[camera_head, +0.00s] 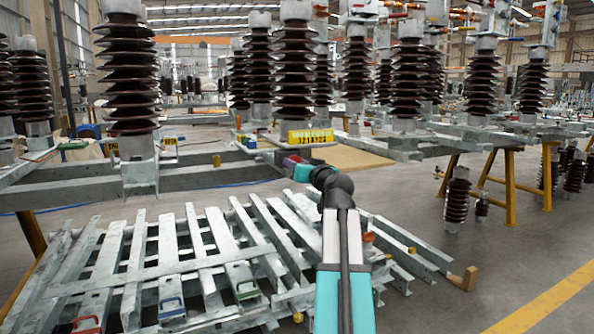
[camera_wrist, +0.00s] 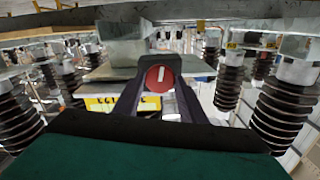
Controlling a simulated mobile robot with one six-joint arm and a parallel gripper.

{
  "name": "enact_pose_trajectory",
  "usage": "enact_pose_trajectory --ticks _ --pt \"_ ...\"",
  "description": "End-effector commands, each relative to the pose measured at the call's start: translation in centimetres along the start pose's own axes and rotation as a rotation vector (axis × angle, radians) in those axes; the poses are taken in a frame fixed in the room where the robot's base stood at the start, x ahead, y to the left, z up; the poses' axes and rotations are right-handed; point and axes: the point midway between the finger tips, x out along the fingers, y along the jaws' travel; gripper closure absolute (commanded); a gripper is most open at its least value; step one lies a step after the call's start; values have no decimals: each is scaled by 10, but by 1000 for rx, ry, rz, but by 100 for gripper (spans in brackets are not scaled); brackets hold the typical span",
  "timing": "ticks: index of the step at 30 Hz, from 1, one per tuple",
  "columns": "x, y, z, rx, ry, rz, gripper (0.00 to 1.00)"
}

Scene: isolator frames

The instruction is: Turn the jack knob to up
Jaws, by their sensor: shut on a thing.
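The jack knob (camera_wrist: 153,77) shows in the wrist view as a round red disc with a small white mark on its face. I cannot tell surely which setting it points to. My gripper (camera_wrist: 158,92) has one dark finger on each side of the knob and is shut on it. In the head view my gripper (camera_head: 294,165) reaches to the edge of the grey steel frame (camera_head: 215,172), just below a yellow number label (camera_head: 310,136). The knob itself cannot be made out there, as my gripper covers that spot.
Tall brown ribbed insulators (camera_head: 293,70) stand on the frame behind and beside my gripper. A stack of galvanised steel bars (camera_head: 150,255) lies low on the left. Open grey floor (camera_head: 500,265) is on the right, with yellow trestle legs (camera_head: 510,180) beyond.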

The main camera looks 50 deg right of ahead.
Motion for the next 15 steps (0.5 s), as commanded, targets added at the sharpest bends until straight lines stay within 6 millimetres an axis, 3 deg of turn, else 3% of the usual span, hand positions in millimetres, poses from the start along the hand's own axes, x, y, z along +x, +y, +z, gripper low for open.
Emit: enact_pose_trajectory --ticks 14,15 --pt "0 -1 0 -21 -2 -2 85" --pt "0 -1 0 -21 -2 -2 59"
